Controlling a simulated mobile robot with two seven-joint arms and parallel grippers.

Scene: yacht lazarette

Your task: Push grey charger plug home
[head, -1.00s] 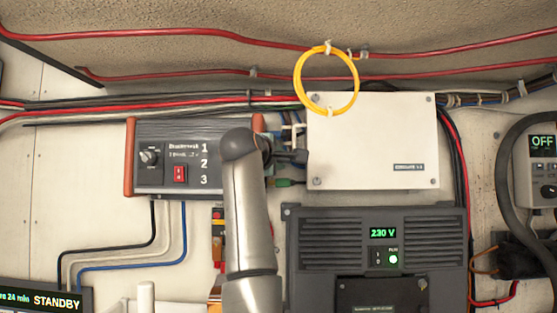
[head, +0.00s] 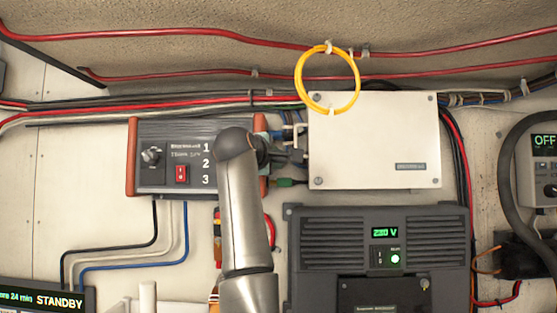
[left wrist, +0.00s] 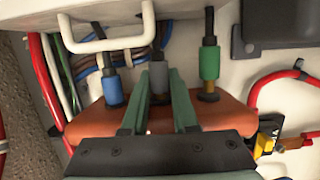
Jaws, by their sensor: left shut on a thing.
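The charger (head: 155,178), a dark box with orange end panels and a red switch, is on the wall left of centre in the head view. In the left wrist view its orange end panel (left wrist: 87,122) faces me. The grey plug (left wrist: 158,80) stands at that panel between a blue plug (left wrist: 112,92) and a green plug (left wrist: 209,60). The green plug has a brass part below its body. My left gripper (left wrist: 157,92) is shut on the grey plug, one green finger on each side. Its lower end is mostly hidden, so I cannot tell how deep it sits. My right gripper is not in view.
A white box (head: 373,140) is close to the right of the charger, with a white bracket (left wrist: 105,42) near the plugs. A dark 230 V unit (head: 453,250) is below. Red cables (left wrist: 262,88) and a yellow cable loop (head: 301,76) are nearby.

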